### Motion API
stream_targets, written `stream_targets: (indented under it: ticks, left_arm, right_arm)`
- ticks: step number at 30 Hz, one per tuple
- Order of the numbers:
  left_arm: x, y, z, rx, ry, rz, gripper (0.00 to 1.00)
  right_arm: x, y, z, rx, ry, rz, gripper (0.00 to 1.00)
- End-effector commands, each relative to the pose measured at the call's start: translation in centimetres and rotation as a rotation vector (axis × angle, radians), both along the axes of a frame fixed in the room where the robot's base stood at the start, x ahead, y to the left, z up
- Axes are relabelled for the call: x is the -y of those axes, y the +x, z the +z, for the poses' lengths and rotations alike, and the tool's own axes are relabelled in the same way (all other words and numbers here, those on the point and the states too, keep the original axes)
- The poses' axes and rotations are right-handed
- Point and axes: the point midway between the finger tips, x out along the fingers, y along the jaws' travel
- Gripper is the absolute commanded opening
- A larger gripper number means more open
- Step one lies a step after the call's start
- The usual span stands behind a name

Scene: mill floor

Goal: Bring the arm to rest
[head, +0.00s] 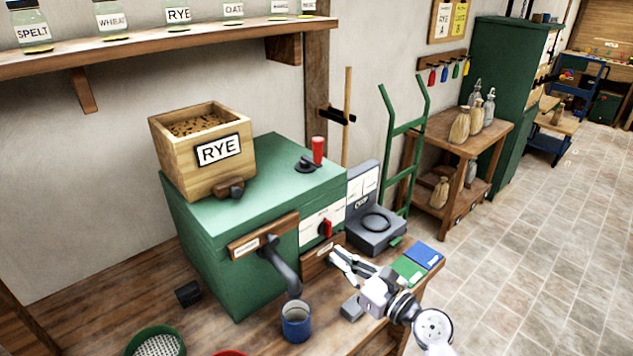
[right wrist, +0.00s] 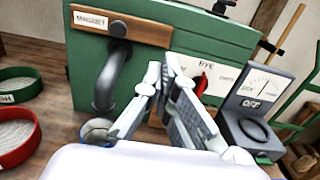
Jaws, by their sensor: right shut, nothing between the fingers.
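My right gripper (head: 343,262) is shut and empty. It hangs over the wooden bench (head: 372,335) in front of the green mill (head: 238,262), near the grey scale (head: 374,232). In the right wrist view my right gripper (right wrist: 165,70) points toward the mill's front, its fingers together with nothing held. The dark spout (head: 281,265) and the red knob (head: 325,228) lie beyond the fingers. My left gripper is in neither view.
A blue cup (head: 296,322) stands below the spout. Green (head: 408,270) and blue (head: 425,255) cards lie right of the gripper. A wooden RYE box (head: 180,180) tops the mill. A green hand truck (head: 389,150) leans behind. Tiled floor at right is open.

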Motion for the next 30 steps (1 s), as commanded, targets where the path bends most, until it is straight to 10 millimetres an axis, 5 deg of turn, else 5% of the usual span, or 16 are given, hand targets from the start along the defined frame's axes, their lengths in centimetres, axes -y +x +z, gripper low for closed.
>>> stream_targets:
  ticks: [5, 11, 18, 30]
  left_arm:
    - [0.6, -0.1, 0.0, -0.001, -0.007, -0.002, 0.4]
    - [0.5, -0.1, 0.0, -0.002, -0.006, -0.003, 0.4]
    - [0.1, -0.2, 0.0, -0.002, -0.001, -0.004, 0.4]
    - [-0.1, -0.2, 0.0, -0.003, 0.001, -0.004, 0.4]
  right_arm:
    - [-0.8, -2.6, -2.2, 0.076, -0.237, 0.054, 0.0]
    - [-1.1, -10.6, -8.6, 0.335, -0.962, 0.305, 0.0]
    - [3.2, -20.5, -14.3, 0.635, -1.703, 0.803, 0.0]
    - [9.8, -29.3, -15.7, 0.859, -2.105, 1.448, 0.0]
